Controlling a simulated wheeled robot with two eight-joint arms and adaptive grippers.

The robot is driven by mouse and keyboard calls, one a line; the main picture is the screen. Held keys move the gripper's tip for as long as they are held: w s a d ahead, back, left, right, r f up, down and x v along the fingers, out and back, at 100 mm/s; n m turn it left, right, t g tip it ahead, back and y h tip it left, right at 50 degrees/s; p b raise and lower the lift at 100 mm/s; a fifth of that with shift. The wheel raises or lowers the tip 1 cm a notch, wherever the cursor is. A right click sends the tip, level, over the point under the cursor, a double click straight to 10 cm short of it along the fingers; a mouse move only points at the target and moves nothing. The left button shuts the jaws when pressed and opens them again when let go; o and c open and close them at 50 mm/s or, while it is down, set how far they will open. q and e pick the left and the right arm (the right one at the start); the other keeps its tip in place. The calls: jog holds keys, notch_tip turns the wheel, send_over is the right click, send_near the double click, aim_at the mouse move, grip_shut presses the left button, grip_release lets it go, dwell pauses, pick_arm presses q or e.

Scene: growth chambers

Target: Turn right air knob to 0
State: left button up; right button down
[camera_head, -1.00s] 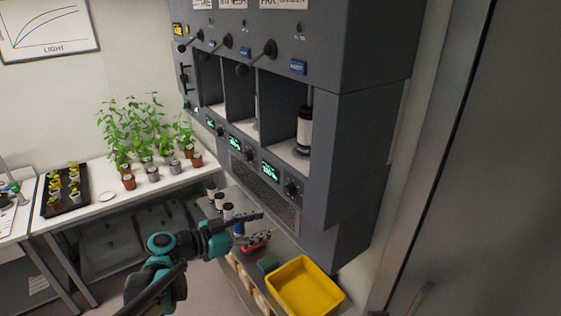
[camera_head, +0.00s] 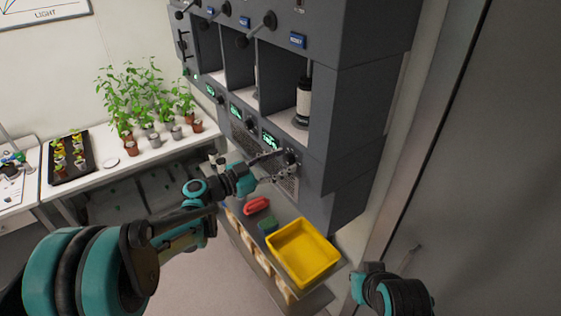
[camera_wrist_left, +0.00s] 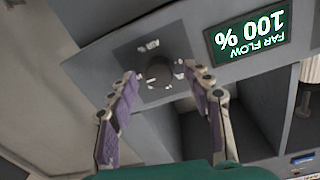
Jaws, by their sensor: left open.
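The right air knob (camera_wrist_left: 160,72) is a dark round dial on the grey panel. It sits beside a green-lit display (camera_wrist_left: 250,32) that reads "FAR FLOW 100 %", upside down in the left wrist view. My left gripper (camera_wrist_left: 157,78) is open, its two purple-padded fingers on either side of the knob in that view; I cannot tell whether they touch it. In the head view the knob (camera_head: 291,157) shows at the tips of the left gripper (camera_head: 282,165), at the right chamber's lower panel. My right gripper is not in view.
A yellow bin (camera_head: 303,252), a green block (camera_head: 268,226) and a red item (camera_head: 257,205) are on the shelf below the chambers. Potted plants (camera_head: 146,90) stand on the left bench. A bottle (camera_head: 303,95) stands in the right chamber. Part of my right arm shows at bottom right.

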pick_arm(q)
jog(key=shift+s, duration=0.1)
grip_shut()
